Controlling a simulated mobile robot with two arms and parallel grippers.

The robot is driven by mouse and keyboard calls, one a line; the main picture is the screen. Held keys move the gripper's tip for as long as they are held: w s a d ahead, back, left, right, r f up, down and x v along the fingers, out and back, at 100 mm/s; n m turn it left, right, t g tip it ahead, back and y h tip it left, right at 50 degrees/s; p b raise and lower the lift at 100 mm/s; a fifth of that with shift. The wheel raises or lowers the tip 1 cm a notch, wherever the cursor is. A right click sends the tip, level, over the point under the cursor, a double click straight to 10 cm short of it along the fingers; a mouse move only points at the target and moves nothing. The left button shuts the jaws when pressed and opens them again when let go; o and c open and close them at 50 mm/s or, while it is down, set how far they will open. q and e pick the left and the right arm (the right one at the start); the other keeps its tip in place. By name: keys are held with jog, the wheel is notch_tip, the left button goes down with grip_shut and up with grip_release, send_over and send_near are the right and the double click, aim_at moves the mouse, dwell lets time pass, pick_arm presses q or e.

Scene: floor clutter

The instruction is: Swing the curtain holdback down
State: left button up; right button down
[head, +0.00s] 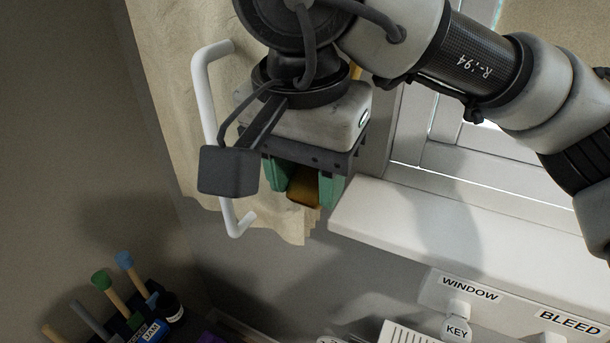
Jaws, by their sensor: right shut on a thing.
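The cream curtain (185,110) hangs at the upper left, beside the window. My right gripper (305,188) comes down in front of it, its green fingers pointing down. They are shut on a brown-gold piece (303,188), which looks like the curtain holdback. Most of this piece is hidden behind the gripper body. A small yellow bit (356,70) shows above the gripper and may belong to it. The holdback's pivot and full angle cannot be seen. My left gripper is not in view.
A white bar with bent ends (207,110) stands close left of my right gripper. The white window sill (450,220) juts out at the right. Below are WINDOW (469,288) and BLEED (569,323) labels, a KEY tag (457,330), and tools with a JAM box (150,332).

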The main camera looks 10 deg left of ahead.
dwell(0.3)
jog(key=c, duration=0.9)
grip_release()
jog(key=shift+s, duration=0.1)
jog(key=o, duration=0.3)
jog(key=shift+s+a+r, duration=0.1)
jog(key=shift+s, duration=0.1)
jog(key=shift+w, duration=0.1)
jog(key=shift+r, duration=0.35)
notch_tip(320, 180, up, 10)
jog(key=s, duration=0.1)
jog(key=shift+s+a, duration=0.2)
jog(key=shift+a, duration=0.05)
